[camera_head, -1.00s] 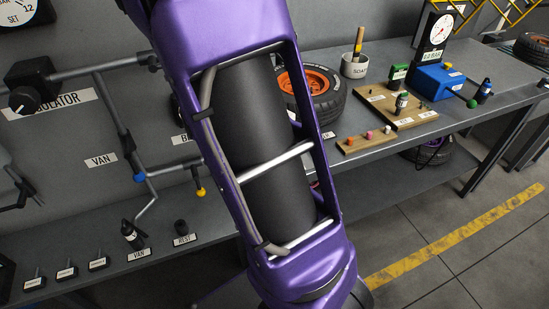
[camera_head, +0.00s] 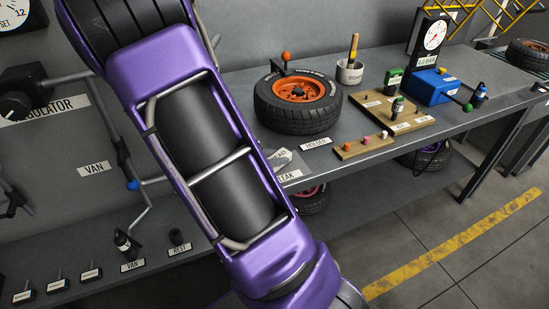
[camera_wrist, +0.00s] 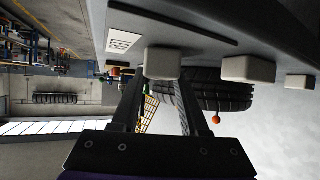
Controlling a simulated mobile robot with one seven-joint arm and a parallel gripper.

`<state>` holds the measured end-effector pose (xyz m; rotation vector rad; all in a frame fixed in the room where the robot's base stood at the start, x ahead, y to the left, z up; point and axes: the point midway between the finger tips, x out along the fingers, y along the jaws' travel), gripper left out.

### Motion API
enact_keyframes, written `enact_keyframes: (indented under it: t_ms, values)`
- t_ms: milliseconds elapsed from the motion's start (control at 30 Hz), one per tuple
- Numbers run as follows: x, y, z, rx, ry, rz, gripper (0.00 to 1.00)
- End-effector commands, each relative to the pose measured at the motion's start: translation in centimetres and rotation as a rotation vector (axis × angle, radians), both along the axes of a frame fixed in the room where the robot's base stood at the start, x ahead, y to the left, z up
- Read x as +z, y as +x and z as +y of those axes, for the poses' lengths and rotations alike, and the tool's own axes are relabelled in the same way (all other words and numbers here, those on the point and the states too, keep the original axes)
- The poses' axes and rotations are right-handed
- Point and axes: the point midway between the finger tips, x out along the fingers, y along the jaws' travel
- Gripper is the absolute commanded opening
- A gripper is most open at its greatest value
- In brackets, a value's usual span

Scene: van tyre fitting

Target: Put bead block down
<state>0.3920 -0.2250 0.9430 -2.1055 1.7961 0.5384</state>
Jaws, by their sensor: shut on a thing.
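In the wrist view, the two dark fingers of my gripper (camera_wrist: 158,78) reach up to a pale, roughly box-shaped block (camera_wrist: 163,63). The gripper is shut on this block, which I take to be the bead block. The block shows close to the grey bench surface (camera_wrist: 210,25); I cannot tell whether it touches it. In the head view, my purple arm hides the gripper and block. A partly hidden label (camera_head: 283,156) lies on the bench just right of my arm.
The tyre with orange rim (camera_head: 299,101) lies on the bench; its tread shows in the wrist view (camera_wrist: 225,92). Two more pale blocks (camera_wrist: 248,69) (camera_wrist: 299,81) stand beside the held one. A wooden board (camera_head: 402,113), soap pot (camera_head: 350,72) and blue box (camera_head: 434,88) are farther right.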

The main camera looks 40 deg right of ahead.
Motion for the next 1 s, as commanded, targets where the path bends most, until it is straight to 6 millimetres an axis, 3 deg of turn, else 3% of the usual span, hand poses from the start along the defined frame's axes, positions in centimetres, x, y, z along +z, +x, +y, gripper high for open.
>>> enact_keyframes:
  t_ms: [200, 233, 400, 733, 1000]
  values:
    - [-0.3, 0.0, 0.0, -0.001, -0.001, 0.0, 0.0]
    - [-0.3, 0.0, 0.0, 0.0, 0.0, 0.0, 0.48]
    - [-0.3, 0.0, 0.0, 0.0, 0.0, 0.0, 0.74]
    - [0.2, 0.0, 0.0, 0.001, 0.0, 0.0, 0.74]
    - [2.6, -0.5, 4.1, 0.007, 0.001, -0.001, 0.74]
